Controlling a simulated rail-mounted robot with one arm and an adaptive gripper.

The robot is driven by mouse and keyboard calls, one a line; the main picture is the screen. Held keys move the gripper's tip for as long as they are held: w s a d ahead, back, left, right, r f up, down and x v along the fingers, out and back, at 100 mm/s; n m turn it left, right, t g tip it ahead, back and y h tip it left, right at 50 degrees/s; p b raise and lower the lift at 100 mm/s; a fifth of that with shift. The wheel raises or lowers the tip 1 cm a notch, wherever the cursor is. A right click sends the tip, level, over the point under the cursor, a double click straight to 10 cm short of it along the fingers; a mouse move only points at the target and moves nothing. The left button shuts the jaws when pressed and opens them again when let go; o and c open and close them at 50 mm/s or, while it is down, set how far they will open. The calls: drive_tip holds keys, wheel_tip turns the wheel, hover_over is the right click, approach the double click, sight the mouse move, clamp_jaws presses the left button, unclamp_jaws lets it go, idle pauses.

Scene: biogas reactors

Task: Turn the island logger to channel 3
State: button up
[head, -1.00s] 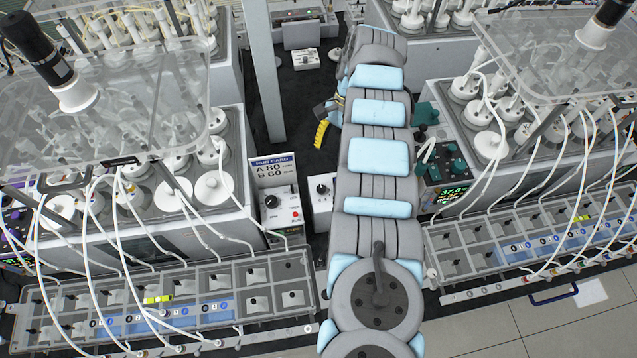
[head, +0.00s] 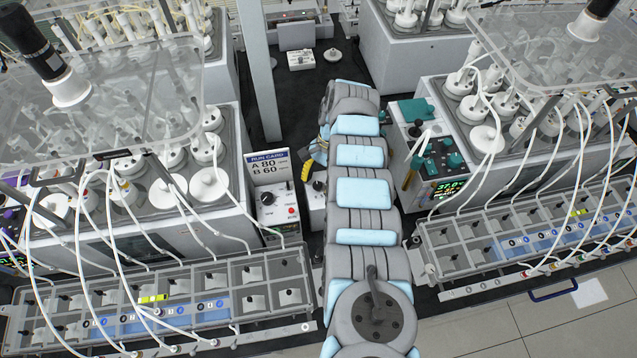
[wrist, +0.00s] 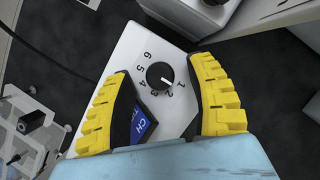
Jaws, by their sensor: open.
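The island logger is a white box (wrist: 128,55) with a black knob (wrist: 160,76), digits 1 to 6 around it and a blue CH label (wrist: 143,124). The knob's white mark appears to point toward 1. My gripper (wrist: 164,68) is open, its yellow-ribbed fingers on either side of the knob in the picture, with nothing held. I cannot tell its height above the box, and no contact shows. In the head view, a white box with a black knob (head: 319,186), apparently the logger, is partly hidden by my arm; one yellow finger (head: 307,169) shows beside it.
Sample racks (head: 165,300) and tubing crowd the front.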

clamp_jaws()
drive_tip(key=shift+r+p, duration=0.15)
drive_tip(key=shift+p, duration=0.35)
drive_tip(key=shift+r+m+p, duration=0.1)
drive_tip(key=shift+m+p, duration=0.4)
drive_tip(key=shift+p, duration=0.4)
drive_tip(key=m+y+p, duration=0.1)
drive_tip(key=m+p, duration=0.1)
drive_tip(key=p, duration=0.3)
drive_tip(key=shift+s+r+m+t+p, duration=0.1)
drive_tip(key=shift+r+m+t+p, duration=0.05)
drive_tip(key=shift+m+t+p, duration=0.2)
drive_tip(key=m+p, duration=0.1)
drive_tip(key=p, duration=0.1)
drive_tip(key=m+t+p, duration=0.1)
drive_tip(key=m+p, duration=0.1)
drive_tip(key=shift+s+d+f+y, duration=0.1)
drive_tip(key=shift+f+y, duration=0.2)
drive_tip(key=shift+f+m+t+p, duration=0.15)
drive_tip(key=shift+m+t+p, duration=0.65)
drive_tip(key=shift+m, duration=1.25)
